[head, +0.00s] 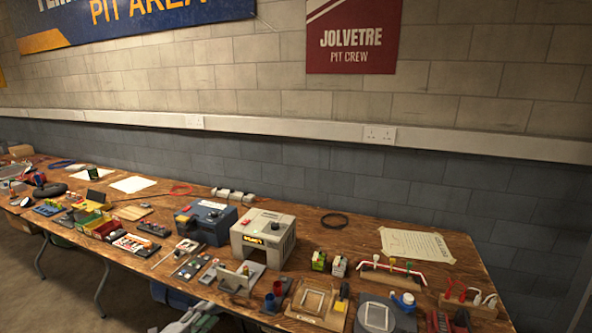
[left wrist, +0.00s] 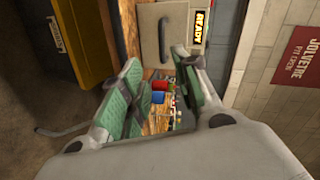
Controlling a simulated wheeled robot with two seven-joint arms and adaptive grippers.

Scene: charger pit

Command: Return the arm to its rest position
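My left gripper (head: 190,322) shows at the bottom edge of the head view, in front of the table's near edge and apart from the things on it. In the left wrist view my left gripper (left wrist: 160,62) has its two green-padded fingers spread, with nothing held between them. Through the gap I see a red cup (left wrist: 159,86) and a blue cup (left wrist: 158,97) on the table beyond. My right gripper is in neither view.
The wooden table (head: 340,232) runs along the wall. It holds a grey charger (head: 262,238) with a lit display, a dark blue case (head: 206,220), a paper sheet (head: 416,244), and a wooden rack (head: 391,277). Trays and small parts crowd the left. The floor before the table looks clear.

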